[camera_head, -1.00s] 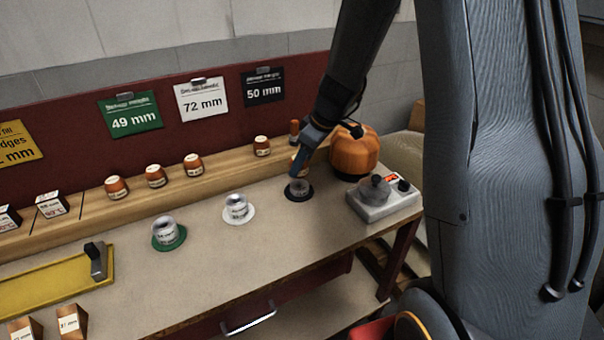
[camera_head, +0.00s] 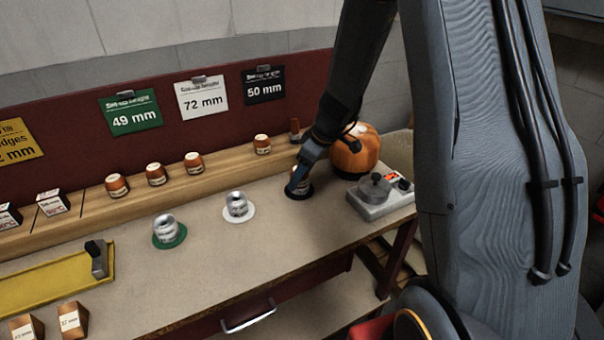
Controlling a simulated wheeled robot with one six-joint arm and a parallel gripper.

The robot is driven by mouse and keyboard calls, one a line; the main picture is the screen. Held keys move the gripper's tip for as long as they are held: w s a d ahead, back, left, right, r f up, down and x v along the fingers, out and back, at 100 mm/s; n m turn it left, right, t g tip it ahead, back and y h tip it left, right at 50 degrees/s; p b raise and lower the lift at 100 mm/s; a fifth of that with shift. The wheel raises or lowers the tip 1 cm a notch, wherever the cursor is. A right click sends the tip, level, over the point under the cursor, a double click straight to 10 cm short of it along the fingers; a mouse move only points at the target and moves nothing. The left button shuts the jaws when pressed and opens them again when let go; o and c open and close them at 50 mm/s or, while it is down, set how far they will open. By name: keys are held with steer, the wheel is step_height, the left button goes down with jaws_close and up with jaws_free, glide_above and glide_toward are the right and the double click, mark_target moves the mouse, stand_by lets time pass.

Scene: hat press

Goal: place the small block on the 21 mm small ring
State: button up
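My gripper (camera_head: 298,184) is low over the black round mat (camera_head: 299,194) at the right part of the bench. Other metal rings stand on the white mat (camera_head: 250,213) and the green mat (camera_head: 180,240). The ring sizes are too small to read.
Several orange-brown blocks (camera_head: 156,174) stand on the wooden ledge (camera_head: 215,180). An orange rounded form (camera_head: 356,155) and a grey box with knobs (camera_head: 382,200) stand close right of my gripper. A yellow tray (camera_head: 50,285) lies at left. The bench middle is clear.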

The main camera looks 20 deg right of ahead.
steer(key=shift+r, duration=0.1)
steer(key=shift+d+r, duration=0.1)
steer(key=shift+r, duration=0.2)
steer(key=b+v, duration=0.2)
steer(key=v, duration=0.9)
steer(key=s+a+f+m+g+h, duration=0.1)
steer(key=s+m, duration=0.3)
steer(key=s, duration=0.6)
steer(key=s+a+f+m+g+h, duration=0.1)
steer(key=s+m, duration=0.4)
steer(key=s, duration=0.5)
steer(key=shift+s+a+f+g+h, duration=0.3)
steer(key=shift+a+f+h, duration=0.3)
steer(key=shift+a+f, duration=0.45)
steer(key=shift+d+f, duration=0.1)
steer(key=shift+d, duration=0.05)
